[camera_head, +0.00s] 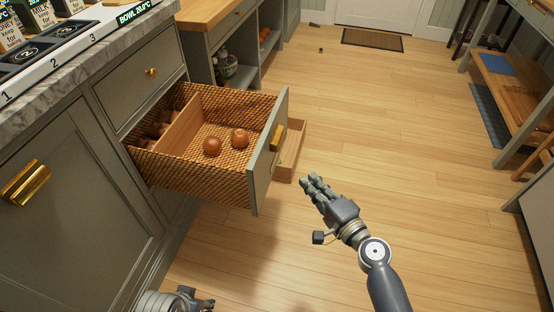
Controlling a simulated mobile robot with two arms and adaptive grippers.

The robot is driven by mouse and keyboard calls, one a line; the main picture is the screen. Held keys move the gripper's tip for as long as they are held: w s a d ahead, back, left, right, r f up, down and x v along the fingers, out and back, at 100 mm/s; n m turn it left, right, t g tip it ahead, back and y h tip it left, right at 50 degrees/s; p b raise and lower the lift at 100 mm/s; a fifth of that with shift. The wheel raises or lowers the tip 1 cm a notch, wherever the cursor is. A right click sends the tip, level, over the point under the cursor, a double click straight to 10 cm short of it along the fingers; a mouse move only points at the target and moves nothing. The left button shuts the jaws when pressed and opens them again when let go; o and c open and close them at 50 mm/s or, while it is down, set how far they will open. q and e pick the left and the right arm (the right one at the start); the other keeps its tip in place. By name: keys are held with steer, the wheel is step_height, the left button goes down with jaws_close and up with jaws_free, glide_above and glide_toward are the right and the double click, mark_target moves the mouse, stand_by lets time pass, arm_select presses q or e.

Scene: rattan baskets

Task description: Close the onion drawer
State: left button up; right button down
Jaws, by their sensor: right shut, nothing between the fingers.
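The onion drawer (197,141) is a rattan basket drawer with a grey-green front panel (266,160), pulled out from the counter. A gold handle (276,138) is on its front. Two onions (212,146) (240,138) lie in its larger compartment, right of a wooden divider (180,132). Dark brown things lie in the narrow compartment. My right gripper (312,187) is shut and empty, out in front of the drawer, to the right of its front panel and apart from it. At the bottom edge, part of my left arm (180,300) shows; its fingers are not clear.
Another lower wooden drawer or tray (291,150) sticks out beyond the onion drawer. A marble countertop (95,60) with a labelled panel is at upper left. A wooden shelf unit (515,90) stands at right. The wood floor between is clear.

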step_height(320, 180, up, 2)
glide_toward(267, 137)
steer(key=w+d, duration=0.2)
steer(key=w, duration=0.1)
steer(key=shift+t+y, duration=0.3)
steer(key=a, duration=0.2)
steer(key=w+a+f, duration=0.1)
steer(key=a, duration=0.1)
